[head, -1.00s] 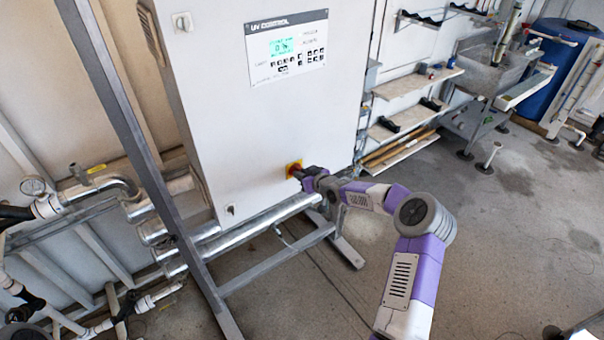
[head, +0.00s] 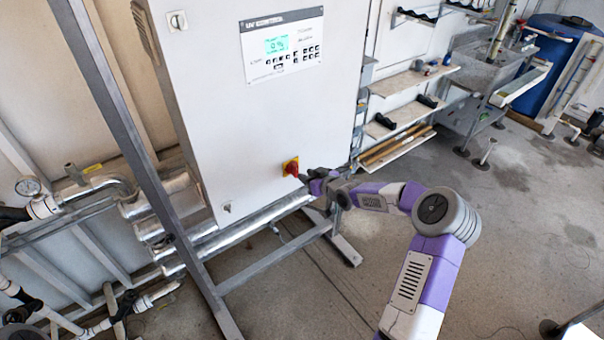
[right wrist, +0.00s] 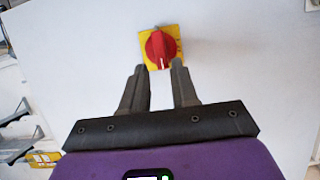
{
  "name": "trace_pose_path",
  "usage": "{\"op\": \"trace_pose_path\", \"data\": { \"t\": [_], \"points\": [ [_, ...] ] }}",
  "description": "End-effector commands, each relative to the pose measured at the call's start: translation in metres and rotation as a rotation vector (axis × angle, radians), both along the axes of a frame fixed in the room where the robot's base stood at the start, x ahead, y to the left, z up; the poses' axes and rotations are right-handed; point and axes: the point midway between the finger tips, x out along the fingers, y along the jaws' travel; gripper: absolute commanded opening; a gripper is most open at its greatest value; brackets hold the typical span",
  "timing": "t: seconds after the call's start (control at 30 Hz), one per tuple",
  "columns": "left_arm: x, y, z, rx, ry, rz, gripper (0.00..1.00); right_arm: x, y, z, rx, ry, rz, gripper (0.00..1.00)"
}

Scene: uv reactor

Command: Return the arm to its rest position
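My right gripper (head: 304,177) is just in front of the white UV control cabinet (head: 262,110), to the right of its red rotary switch. In the right wrist view the gripper (right wrist: 158,72) is open and empty, its two fingers apart. The red switch (right wrist: 160,47) on its yellow plate (right wrist: 149,66) lies just past the fingertips, with a gap between. The switch also shows in the head view (head: 291,169). My right arm (head: 433,240) reaches in from the lower right. My left gripper is not in view.
The control panel (head: 283,47) is high on the cabinet. A grey frame post (head: 130,130) and metal pipes (head: 150,220) stand at the left. Shelves (head: 405,115), a sink (head: 487,80) and a blue barrel (head: 550,55) are at the back right. The floor right of my arm is mostly clear.

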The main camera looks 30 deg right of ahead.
Motion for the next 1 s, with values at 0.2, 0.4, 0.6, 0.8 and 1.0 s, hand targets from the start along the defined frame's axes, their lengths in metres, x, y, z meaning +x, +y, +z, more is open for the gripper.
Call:
{"op": "trace_pose_path", "data": {
  "t": [0.2, 0.4, 0.6, 0.8, 1.0],
  "points": [
    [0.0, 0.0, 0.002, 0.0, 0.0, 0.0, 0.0, -0.017, -0.002, 0.007, 0.0, 0.0, 0.0, 0.29],
    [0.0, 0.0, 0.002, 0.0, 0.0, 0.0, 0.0, -0.017, -0.001, 0.007, 0.0, 0.0, 0.0, 0.29],
    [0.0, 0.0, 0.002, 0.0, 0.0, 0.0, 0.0, -0.017, -0.001, 0.007, 0.0, 0.0, 0.0, 0.29],
    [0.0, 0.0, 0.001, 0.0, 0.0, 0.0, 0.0, -0.017, 0.005, 0.001, 0.015, 0.01, 0.006, 0.29],
    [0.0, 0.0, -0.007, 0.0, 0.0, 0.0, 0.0, -0.028, 0.079, -0.061, 0.163, 0.14, 0.056, 0.29]
  ]
}}
